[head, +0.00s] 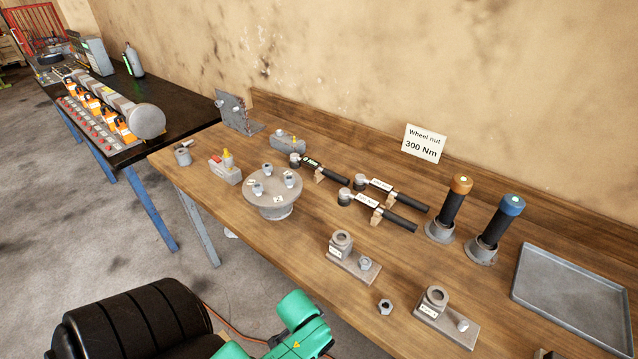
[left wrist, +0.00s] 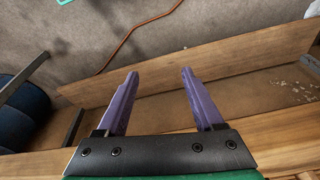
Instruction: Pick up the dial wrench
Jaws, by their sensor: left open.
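Three black-handled wrenches lie on wooden rests on the workbench in the head view. The rear-left wrench (head: 325,170) has a dark face with a small green display. The middle wrench (head: 390,190) and the front wrench (head: 384,212) carry white labels, too small to read surely. I cannot tell for certain which is the dial wrench. My left gripper (left wrist: 159,72) is open and empty in the left wrist view, with purple fingers apart over wood and floor. No wrench shows there. My right gripper is not clearly seen.
A round hub with studs (head: 273,195) stands left of the wrenches. Two upright tools with orange (head: 461,184) and blue (head: 512,204) caps stand right, near a grey tray (head: 570,292). Metal fixtures (head: 352,258) and a loose nut (head: 385,307) occupy the front.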

